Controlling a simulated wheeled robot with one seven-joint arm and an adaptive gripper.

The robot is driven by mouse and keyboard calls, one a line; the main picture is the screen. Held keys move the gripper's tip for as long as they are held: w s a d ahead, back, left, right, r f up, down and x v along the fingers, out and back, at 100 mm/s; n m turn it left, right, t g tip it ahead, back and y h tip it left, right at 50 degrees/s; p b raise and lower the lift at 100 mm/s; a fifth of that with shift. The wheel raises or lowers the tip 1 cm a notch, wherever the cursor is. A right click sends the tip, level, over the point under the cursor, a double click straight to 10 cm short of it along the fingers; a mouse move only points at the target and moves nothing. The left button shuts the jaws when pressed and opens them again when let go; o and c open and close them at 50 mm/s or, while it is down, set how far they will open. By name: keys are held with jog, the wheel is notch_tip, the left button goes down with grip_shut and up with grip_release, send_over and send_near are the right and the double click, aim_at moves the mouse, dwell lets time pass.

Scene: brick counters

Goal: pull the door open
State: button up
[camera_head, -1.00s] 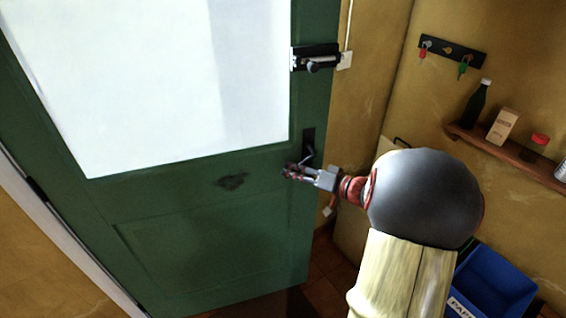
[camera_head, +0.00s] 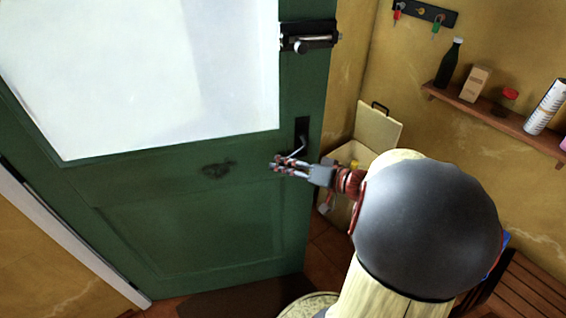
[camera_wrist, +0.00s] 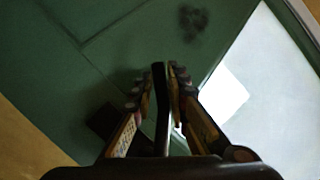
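The green door (camera_head: 190,240) with a large pale pane (camera_head: 150,70) fills the left of the head view. Its lever handle (camera_head: 297,148) sits near the right edge, below a dark bolt (camera_head: 310,39). My gripper (camera_head: 274,163) is at the handle, pointing left across the door face. In the wrist view the dark handle bar (camera_wrist: 160,105) lies between the two fingers (camera_wrist: 158,88). The fingers stand apart, with a gap showing to the left of the bar. Contact with the right finger is unclear. I cannot tell whether the door is ajar.
A wall shelf (camera_head: 495,122) holds a bottle, a box and cans at the right. A key rack (camera_head: 432,13) hangs above it. An open-lidded bin (camera_head: 377,128) stands behind my arm. A slatted wooden surface (camera_head: 525,290) is at the lower right. A dark mat (camera_head: 240,297) lies below the door.

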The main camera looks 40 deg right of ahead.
jog(key=shift+o, duration=1.4)
jog(key=shift+r, duration=0.1)
jog(key=v, duration=0.8)
jog(key=shift+d+r, duration=0.1)
jog(key=shift+d, duration=0.05)
jog(key=shift+c, duration=0.4)
